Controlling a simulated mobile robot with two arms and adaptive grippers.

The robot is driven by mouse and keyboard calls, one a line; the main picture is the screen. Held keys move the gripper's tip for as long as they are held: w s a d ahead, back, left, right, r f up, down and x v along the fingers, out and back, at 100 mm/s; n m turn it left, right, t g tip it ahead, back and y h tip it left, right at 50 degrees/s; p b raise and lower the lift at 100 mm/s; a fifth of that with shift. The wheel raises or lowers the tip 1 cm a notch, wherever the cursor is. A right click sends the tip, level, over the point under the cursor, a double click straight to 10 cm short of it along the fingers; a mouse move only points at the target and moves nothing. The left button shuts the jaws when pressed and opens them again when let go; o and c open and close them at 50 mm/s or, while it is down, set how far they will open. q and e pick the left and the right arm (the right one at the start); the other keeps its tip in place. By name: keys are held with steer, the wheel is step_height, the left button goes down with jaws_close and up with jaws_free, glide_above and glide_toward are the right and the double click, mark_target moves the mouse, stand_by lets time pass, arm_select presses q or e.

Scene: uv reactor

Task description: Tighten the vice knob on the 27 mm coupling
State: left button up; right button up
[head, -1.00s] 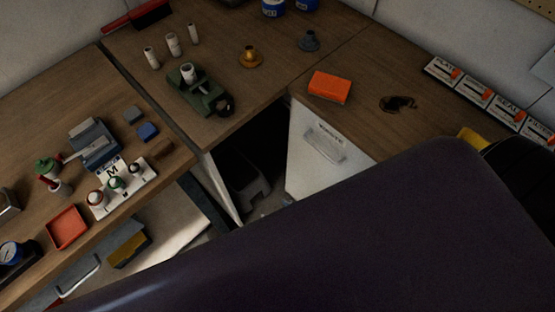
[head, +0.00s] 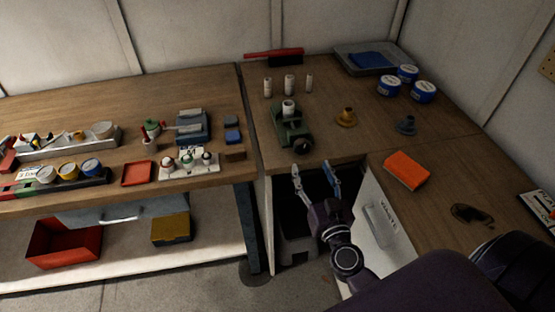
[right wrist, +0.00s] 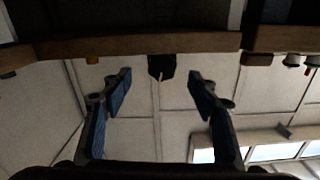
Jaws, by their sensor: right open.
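The green vice (head: 292,130) stands on the bench corner with a pale cylindrical coupling (head: 288,107) upright in it. Its dark round knob (head: 302,146) faces the front edge of the bench. My right gripper (head: 312,167) is open and empty, just in front of that edge, its fingers pointing up toward the knob but apart from it. In the right wrist view the dark knob (right wrist: 161,67) juts past the wooden edge, between and beyond the open fingers of the gripper (right wrist: 161,78). My left gripper is not in view.
Several pale cylinders (head: 289,84) stand behind the vice. A brass funnel-like part (head: 346,117) and a grey one (head: 406,124) stand to its right. An orange box (head: 407,170) lies on the right bench. The bench edge (head: 330,162) lies close to my right gripper.

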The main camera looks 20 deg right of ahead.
mark_target(303, 149)
steer(key=x, duration=0.2)
steer(key=r+x, duration=0.1)
steer(key=x, duration=0.1)
steer(key=shift+w+a+p, duration=0.15)
steer(key=shift+w+p, duration=0.15)
steer(key=shift+w, duration=0.1)
steer(key=x, duration=0.3)
steer(key=shift+w, duration=0.35)
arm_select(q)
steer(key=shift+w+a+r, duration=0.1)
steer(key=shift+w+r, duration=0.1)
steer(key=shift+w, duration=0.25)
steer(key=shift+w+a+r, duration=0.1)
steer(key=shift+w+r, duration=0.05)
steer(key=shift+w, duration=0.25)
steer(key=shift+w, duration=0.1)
arm_select(e)
steer(key=c, duration=1.2)
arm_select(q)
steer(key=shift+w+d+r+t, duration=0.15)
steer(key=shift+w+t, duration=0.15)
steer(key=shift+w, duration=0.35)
